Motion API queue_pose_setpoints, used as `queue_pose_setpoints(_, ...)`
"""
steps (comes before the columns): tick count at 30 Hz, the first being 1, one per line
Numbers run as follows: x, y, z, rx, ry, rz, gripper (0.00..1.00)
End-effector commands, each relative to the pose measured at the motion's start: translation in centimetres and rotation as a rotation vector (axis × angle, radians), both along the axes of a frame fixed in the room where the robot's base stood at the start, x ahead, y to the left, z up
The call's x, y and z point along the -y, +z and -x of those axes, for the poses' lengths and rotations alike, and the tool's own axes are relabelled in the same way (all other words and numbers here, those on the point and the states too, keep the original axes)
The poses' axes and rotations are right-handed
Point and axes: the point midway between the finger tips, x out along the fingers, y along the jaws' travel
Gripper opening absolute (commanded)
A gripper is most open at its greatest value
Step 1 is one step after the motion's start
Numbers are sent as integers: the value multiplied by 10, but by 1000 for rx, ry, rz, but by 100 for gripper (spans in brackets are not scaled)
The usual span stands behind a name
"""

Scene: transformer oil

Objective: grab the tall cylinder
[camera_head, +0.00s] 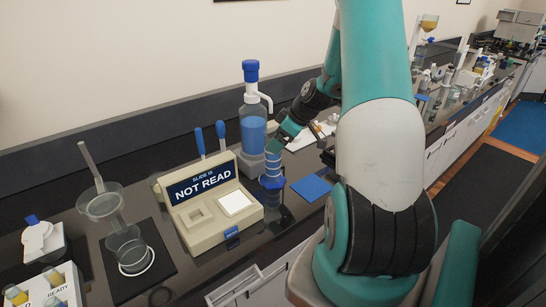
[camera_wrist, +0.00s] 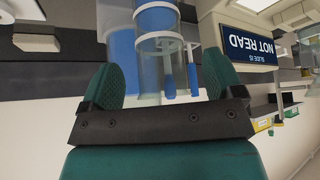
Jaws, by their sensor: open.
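A tall clear cylinder with blue bands (camera_head: 272,172) stands just right of the sign box in the head view. In the wrist view the clear cylinder with blue rings (camera_wrist: 160,52) shows in the gap between my two green fingers. My gripper (camera_wrist: 160,80) is open, with one finger on each side of the cylinder in that view. I cannot tell whether the fingers touch it.
A beige box with a "NOT READ" sign (camera_head: 203,182) stands beside the cylinder. A blue-capped pump bottle (camera_head: 253,130) stands behind it. A blue mat (camera_head: 311,187) lies to the right. A glass dish stand (camera_head: 127,243) and vial rack (camera_head: 45,292) are at left.

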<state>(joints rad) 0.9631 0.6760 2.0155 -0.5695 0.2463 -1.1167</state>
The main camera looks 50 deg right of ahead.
Motion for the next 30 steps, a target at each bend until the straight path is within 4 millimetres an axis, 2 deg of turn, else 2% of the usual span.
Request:
queue_pose_setpoints(6,-5,-18,-12,-1,0,-1,86)
queue_pose_setpoints(13,-5,-20,-13,0,-1,1,86)
queue_pose_setpoints(22,-5,-20,-12,0,-1,1,18)
queue_pose_setpoints(23,-5,-20,-13,0,-1,1,13)
queue_pose_setpoints(30,-5,-19,-13,0,-1,1,13)
